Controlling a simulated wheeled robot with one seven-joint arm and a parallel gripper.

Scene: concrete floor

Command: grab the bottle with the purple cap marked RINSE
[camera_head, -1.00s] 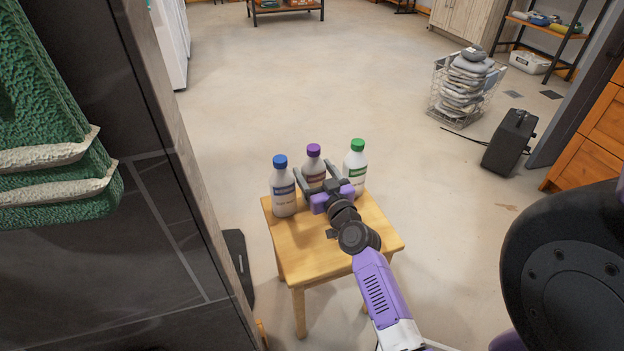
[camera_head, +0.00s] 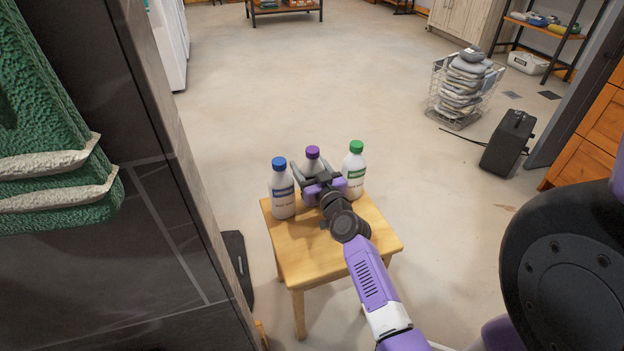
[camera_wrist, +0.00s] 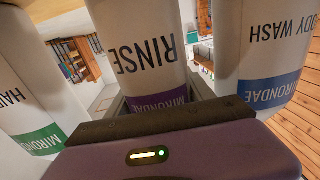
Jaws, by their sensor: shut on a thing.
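The purple-capped bottle (camera_head: 312,160) stands on a small wooden table, between two other bottles. In the wrist view its white side (camera_wrist: 145,50) reads RINSE, above a purple band, upside down. My gripper (camera_head: 315,178) is shut on this bottle, with a finger on each side of its body. My arm comes in from the front and hides the bottle's lower part in the head view. The bottle looks upright; I cannot tell whether its base touches the table.
A blue-capped bottle (camera_head: 283,192), marked BODY WASH in the wrist view (camera_wrist: 268,50), stands close on the left. A green-capped bottle (camera_head: 355,172) stands close on the right. The front of the wooden table (camera_head: 300,263) is bare. A dark tiled wall (camera_head: 120,200) rises at left.

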